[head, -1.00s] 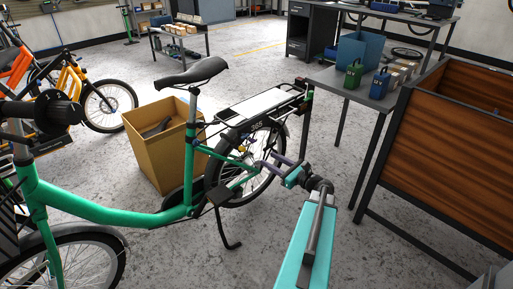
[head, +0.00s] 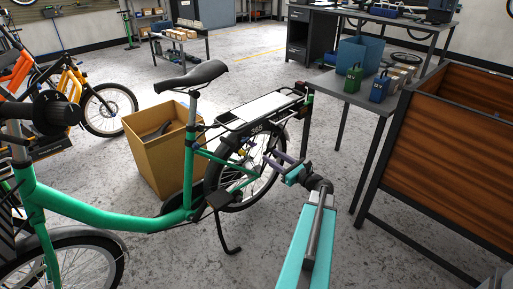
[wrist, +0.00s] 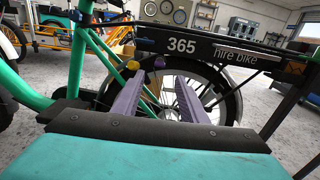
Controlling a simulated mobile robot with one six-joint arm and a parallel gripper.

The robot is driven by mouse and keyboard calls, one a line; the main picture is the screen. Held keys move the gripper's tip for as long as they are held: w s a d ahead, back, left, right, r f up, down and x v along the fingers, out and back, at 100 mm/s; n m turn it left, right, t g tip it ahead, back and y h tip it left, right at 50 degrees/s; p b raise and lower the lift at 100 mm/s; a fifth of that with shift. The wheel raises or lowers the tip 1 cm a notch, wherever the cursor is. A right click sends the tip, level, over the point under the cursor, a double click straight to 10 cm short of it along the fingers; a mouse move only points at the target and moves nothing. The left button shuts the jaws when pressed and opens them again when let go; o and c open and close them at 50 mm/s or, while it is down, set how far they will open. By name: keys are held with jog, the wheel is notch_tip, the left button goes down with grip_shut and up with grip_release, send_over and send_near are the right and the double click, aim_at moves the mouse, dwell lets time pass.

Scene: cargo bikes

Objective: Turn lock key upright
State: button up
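A green hire bike (head: 165,222), with a black panel marked "365" (head: 257,127), stands side-on in the head view. A small yellow knob (wrist: 160,62) shows below the panel in front of the rear wheel in the wrist view. It may be the lock key, but its shape and tilt are too small to tell. My gripper (head: 274,158) points at the rear wheel from the right. In the wrist view its two purple fingers (wrist: 159,80) are apart with nothing visible between them. The knob appears beyond the fingertips.
A cardboard box (head: 163,155) stands behind the bike. A grey workbench (head: 345,92) with small blue and green items and a brown-panelled crate (head: 445,150) are at the right. An orange bike (head: 60,95) is at the far left. The floor between the bike and crate is clear.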

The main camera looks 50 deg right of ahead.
aim_at(255, 145)
jog(key=w, duration=0.3)
jog(key=w+b, duration=0.1)
jog(key=w, duration=0.6)
jog(key=shift+w+d+b, duration=0.3)
jog(key=shift+w+d, duration=0.1)
jog(key=c, duration=0.9)
jog(key=shift+d, duration=0.15)
grip_shut()
